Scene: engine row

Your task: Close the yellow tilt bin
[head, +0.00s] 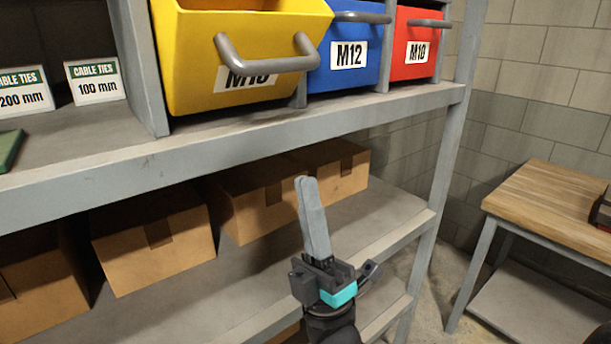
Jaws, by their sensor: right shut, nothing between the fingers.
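The yellow tilt bin (195,62) is on the upper shelf, tilted out toward me, with its open top showing. Its grey bar handle (265,60) crosses the front, over a white label that it partly covers. My right gripper (308,184) is shut and empty. It points up, in front of the lower shelf, below and a little to the right of the yellow bin, touching nothing that I can see. My left gripper is not in view.
A blue bin (327,78) marked M12 and a red bin (406,70) stand right of the yellow one. The upper shelf's front edge (240,142) lies between my gripper and the bins. Cardboard boxes (150,250) fill the lower shelf. A wooden-topped table (550,200) stands at right.

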